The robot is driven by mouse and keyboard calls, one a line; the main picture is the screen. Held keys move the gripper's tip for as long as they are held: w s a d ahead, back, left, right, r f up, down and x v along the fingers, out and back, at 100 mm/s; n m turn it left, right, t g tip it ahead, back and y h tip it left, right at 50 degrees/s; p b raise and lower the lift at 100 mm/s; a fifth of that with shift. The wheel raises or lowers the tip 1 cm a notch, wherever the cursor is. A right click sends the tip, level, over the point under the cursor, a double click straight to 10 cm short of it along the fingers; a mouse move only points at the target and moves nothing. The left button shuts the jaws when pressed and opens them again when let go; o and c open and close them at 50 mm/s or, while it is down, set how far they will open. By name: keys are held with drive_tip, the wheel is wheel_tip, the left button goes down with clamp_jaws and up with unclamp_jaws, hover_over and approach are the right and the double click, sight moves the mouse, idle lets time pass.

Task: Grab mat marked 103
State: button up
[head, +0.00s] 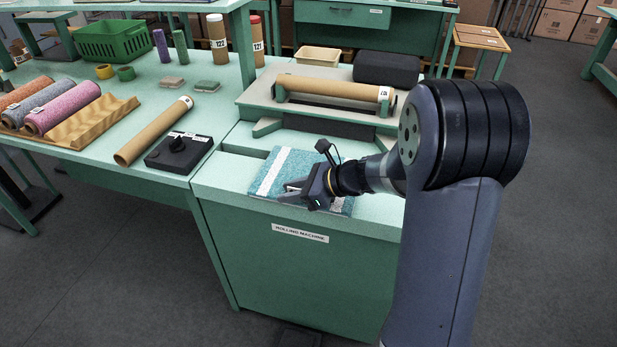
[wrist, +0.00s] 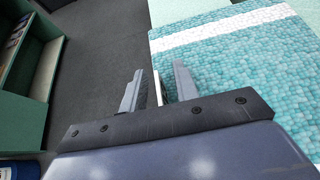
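A teal mat with a white stripe (head: 291,164) lies flat on the bench labelled "ROLLING MACHINE". It fills the upper right of the wrist view (wrist: 245,50). No number 103 is readable on it. My gripper (head: 284,191) is over the front part of the mat in the head view and hides some of it. In the wrist view my gripper (wrist: 159,82) has its fingers apart, at the mat's left edge. A thin white piece shows between the fingers; I cannot tell what it is or whether they touch it.
A cardboard tube (head: 330,88) rests on the roller stand behind the mat. A black box (head: 180,152) and another tube (head: 153,131) lie on the left table. Rolled mats (head: 62,107) sit in a wavy tray (head: 85,124). Open floor (wrist: 95,50) drops off beside the bench.

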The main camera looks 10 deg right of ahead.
clamp_jaws()
idle(0.5)
